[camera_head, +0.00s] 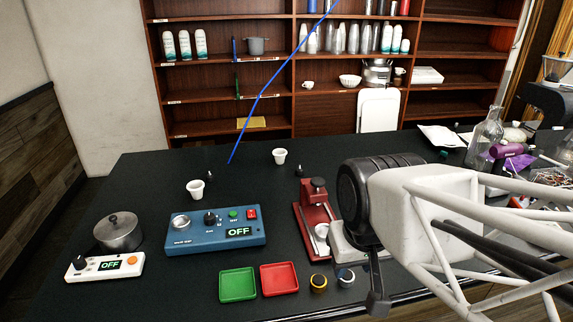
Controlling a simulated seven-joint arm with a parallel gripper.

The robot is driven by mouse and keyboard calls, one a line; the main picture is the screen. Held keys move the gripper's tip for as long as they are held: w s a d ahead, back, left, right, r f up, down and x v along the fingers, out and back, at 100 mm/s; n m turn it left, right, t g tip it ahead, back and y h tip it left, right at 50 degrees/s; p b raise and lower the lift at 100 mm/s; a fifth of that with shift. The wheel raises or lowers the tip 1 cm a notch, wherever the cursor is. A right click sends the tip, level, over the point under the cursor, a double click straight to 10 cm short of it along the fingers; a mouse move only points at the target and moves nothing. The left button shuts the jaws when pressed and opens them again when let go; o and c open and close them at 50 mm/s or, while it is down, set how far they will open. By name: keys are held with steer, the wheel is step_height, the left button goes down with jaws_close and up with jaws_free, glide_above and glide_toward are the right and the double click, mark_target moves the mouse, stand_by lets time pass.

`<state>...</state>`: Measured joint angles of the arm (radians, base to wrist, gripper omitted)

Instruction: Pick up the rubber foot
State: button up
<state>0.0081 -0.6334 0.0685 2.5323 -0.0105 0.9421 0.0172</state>
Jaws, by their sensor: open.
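I cannot pick out the rubber foot for certain. Small dark pieces on the black table include one (299,171) behind the red press and one (210,175) behind the left white cup; both are too small to identify. My gripper (377,292) reaches in from the right, pointing down near the table's front edge. It is open, with a dark finger showing right of two small round parts, a gold-and-black one (318,283) and a silver-and-blue one (345,278). I see nothing held in it. My arm hides part of the table behind it.
A red press (311,207) stands left of my gripper. A blue control box (215,230), green tray (238,284), red tray (279,278), white controller (104,265) and metal pot (118,232) are further left. A glass flask (484,137) and clutter fill the right. The back left table is clear.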

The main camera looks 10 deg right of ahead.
stand_by(0.4)
steer(key=o, duration=0.4)
